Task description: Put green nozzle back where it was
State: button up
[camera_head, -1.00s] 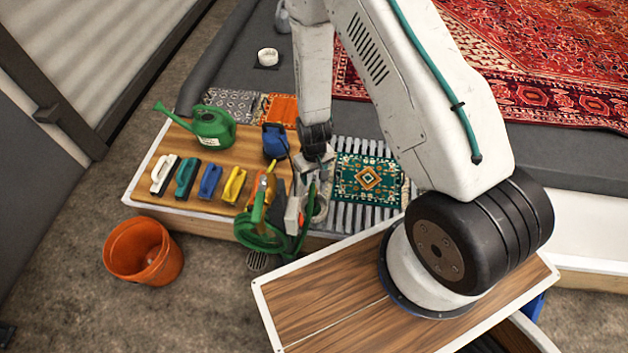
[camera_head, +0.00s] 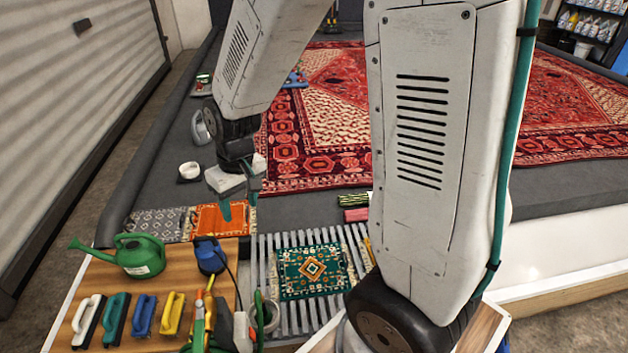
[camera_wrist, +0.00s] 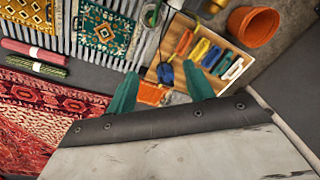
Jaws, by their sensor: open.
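My gripper (camera_head: 240,203) is open and empty, with two teal fingers, raised above the dark floor of the pit beyond the wooden bench. In the wrist view its fingers (camera_wrist: 161,92) are spread with nothing between them. A green nozzle-like piece (camera_head: 198,325) stands at the front right of the bench, by a green hose and an orange-and-yellow tool (camera_head: 209,300). Another upright green piece (camera_head: 258,322) stands just right, beside grey holders. I cannot tell which is the green nozzle.
The wooden bench (camera_head: 185,290) carries a green watering can (camera_head: 138,256), a blue item (camera_head: 210,257) and several coloured brushes. A slatted grate (camera_head: 267,272) holds a green rug sample (camera_head: 312,271). An orange bucket (camera_wrist: 253,26) shows in the wrist view. A red rug (camera_head: 318,160) lies behind.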

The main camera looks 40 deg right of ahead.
jog(key=s+d+r+m, duration=0.1)
jog(key=s+d+r, duration=0.2)
jog(key=s+r, duration=1.3)
jog(key=s, duration=0.4)
jog(key=shift+s+r+t+h, duration=0.2)
jog(key=shift+r+t+h, duration=0.1)
jog(key=shift+r+h, duration=0.1)
jog(key=shift+c, duration=0.3)
